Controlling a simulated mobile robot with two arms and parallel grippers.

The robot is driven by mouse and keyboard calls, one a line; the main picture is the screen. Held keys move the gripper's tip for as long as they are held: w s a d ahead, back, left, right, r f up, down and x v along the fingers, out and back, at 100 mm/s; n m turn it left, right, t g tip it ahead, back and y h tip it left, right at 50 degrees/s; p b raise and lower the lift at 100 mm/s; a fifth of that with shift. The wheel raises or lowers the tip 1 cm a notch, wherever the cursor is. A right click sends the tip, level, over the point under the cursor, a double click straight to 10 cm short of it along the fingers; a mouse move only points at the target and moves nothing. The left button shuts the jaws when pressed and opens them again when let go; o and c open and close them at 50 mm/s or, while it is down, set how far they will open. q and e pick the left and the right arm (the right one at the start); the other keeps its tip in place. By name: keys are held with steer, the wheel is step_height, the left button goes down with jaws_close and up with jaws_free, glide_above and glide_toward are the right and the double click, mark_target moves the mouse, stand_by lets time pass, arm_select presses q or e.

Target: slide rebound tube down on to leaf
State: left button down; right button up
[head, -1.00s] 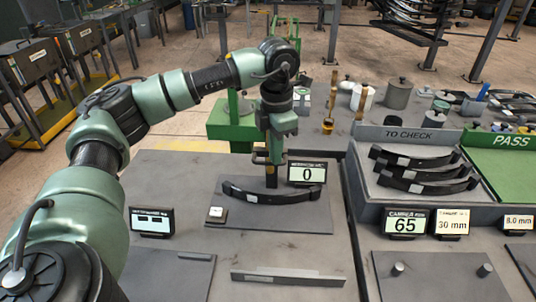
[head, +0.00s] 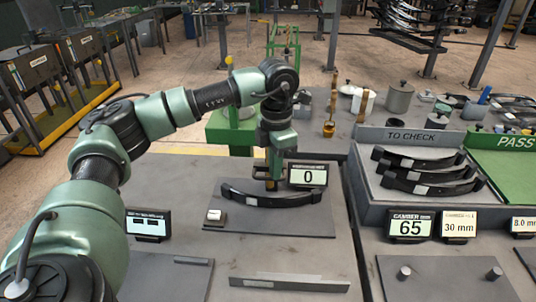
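The leaf (head: 300,200), a dark curved steel strip with a pale label, lies on a flat grey plate (head: 300,222) on the bench. My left gripper (head: 272,172) points down just behind the leaf's middle. It appears shut on a dark upright tube, the rebound tube (head: 271,185); the fingers hide much of it. The tube's lower end is close to the leaf, but I cannot tell whether they touch. A display (head: 308,175) reading 0 stands just right of the gripper. My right gripper is not in view.
A small white-topped block (head: 215,216) sits by the leaf's left end. A small display (head: 148,224) stands left of the plate. A flat bar (head: 290,284) lies in front.

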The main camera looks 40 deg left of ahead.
arm_select(q)
steer(key=shift+f+b, duration=1.55)
steer(key=shift+f, duration=0.9)
steer(key=shift+r+p, duration=1.15)
steer(key=shift+r, duration=0.5)
steer(key=shift+f, duration=0.1)
